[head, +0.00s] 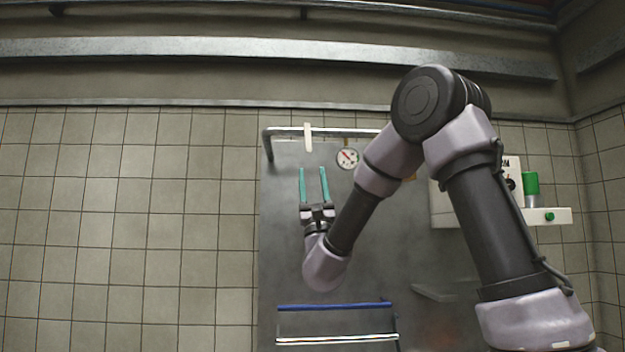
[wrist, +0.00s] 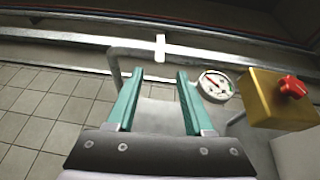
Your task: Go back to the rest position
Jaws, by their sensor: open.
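My gripper (head: 313,172) is raised in front of the grey metal panel, with its two teal fingers pointing up. The fingers are apart and nothing is between them. In the wrist view my gripper (wrist: 158,82) also shows open and empty. No sandwich or cream is visible in either view.
A metal rail (head: 350,132) with a white tag (head: 307,138) and a round gauge (head: 347,158) lie beyond the fingers. A blue-edged rack (head: 335,306) is below. A yellow box with a red knob (wrist: 278,100) is at right in the wrist view. The tiled wall at left is clear.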

